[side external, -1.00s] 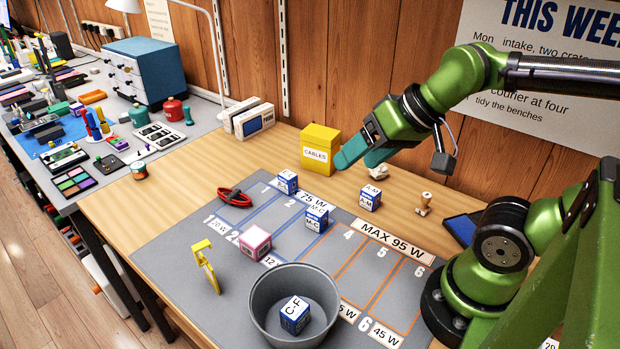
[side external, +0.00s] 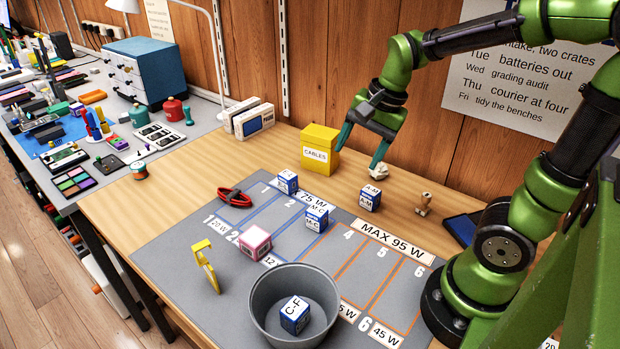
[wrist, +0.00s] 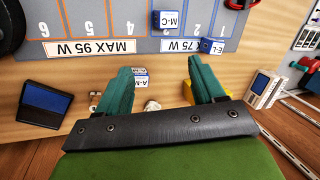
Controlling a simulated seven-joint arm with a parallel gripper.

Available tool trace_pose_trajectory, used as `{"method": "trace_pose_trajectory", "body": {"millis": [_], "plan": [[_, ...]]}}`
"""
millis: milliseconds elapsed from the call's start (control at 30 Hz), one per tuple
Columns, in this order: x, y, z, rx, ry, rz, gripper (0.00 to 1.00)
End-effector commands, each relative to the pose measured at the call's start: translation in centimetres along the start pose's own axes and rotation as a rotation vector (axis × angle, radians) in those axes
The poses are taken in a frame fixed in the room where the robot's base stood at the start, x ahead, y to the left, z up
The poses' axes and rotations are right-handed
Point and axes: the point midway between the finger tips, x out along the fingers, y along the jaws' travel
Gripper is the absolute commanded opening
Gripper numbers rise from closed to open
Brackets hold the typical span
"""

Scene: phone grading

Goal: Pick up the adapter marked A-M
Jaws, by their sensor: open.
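The adapter marked A-M (side external: 370,200) is a blue and white cube on the bare wood near the back edge of the grey mat. In the wrist view the A-M adapter (wrist: 141,78) shows just beside my left-hand finger, partly hidden by it. My gripper (side external: 362,152) is open and empty, fingers spread and pointing down. It is above the bench, behind and to the left of the A-M adapter, apart from it. In the wrist view the gripper's two teal fingers (wrist: 160,72) are wide apart.
The yellow CABLES box (side external: 319,150) stands left of my gripper. A crumpled white item (side external: 379,171) lies below it, and a wooden stamp (side external: 424,204) stands right of the adapter. Adapters M-C (side external: 316,219) and C-F (side external: 295,315), the latter in a grey bucket (side external: 262,312), are nearer.

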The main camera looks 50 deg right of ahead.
Motion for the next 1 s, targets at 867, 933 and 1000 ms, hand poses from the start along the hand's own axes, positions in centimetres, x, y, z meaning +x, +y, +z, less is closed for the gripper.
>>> {"method": "trace_pose_trajectory", "body": {"millis": [867,933,1000], "plan": [[2.8,3.0,-10.5,1.916,0.327,0.176,0.68],[4.2,3.5,-10.5,1.916,0.327,0.177,0.68],[5.7,4.0,-10.6,1.914,0.327,0.178,0.68]]}}
